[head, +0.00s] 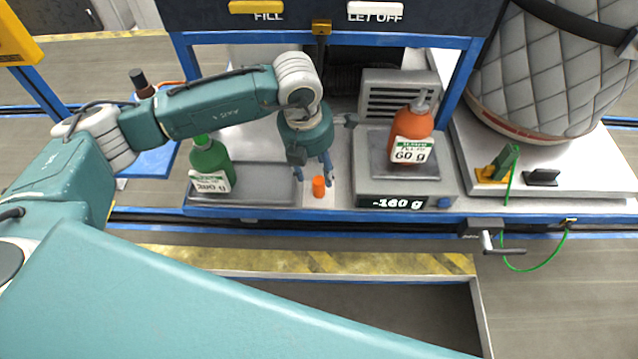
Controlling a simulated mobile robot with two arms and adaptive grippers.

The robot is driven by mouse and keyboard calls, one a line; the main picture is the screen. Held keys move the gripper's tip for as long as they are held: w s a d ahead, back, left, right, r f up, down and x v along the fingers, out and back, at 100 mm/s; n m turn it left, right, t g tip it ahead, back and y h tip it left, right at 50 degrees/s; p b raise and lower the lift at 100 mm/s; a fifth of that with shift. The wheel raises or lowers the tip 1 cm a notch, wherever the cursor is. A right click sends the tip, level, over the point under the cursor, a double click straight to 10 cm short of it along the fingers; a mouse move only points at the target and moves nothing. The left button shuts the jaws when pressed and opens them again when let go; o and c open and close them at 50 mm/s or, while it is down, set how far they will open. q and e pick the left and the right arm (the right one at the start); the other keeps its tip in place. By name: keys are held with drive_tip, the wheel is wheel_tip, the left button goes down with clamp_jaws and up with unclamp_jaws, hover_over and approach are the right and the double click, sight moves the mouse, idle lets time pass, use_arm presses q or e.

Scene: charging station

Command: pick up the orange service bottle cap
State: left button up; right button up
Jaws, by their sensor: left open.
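The orange service bottle cap (319,187) stands on the pale bench surface between the green bottle's tray and the scale. My left gripper (314,175) points down right at the cap, with its blue-grey fingers open. One finger is left of the cap and another is behind or to its right; I cannot tell whether they touch it. The orange service bottle (412,128), labelled 60 g, stands on the scale to the right, with a narrow grey neck on top. My right gripper is not in view.
The scale (405,184) reads -160 g. A green bottle (209,163) stands on a grey tray (262,187) at left. A quilted grey tank (545,75) stands at right. A hand crank (492,243) juts from the bench front. A yellow-edged opening lies below the bench.

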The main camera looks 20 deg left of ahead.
sight(319, 181)
use_arm(q)
drive_tip(key=shift+f, duration=0.7)
drive_tip(key=shift+d+f+p, duration=0.1)
drive_tip(key=shift+f+p, duration=0.25)
drive_tip(key=shift+p, duration=0.1)
drive_tip(key=f, duration=0.1)
drive_tip(key=f+p, duration=0.1)
drive_tip(key=f, duration=0.1)
drive_tip(key=shift+w+d+f, duration=0.15)
drive_tip(key=shift+d+f, duration=0.05)
drive_tip(key=shift+f, duration=0.1)
drive_tip(key=shift+f+p, duration=0.3)
drive_tip(key=shift+f, duration=0.15)
drive_tip(key=shift+c, duration=0.2)
drive_tip(key=c, duration=1)
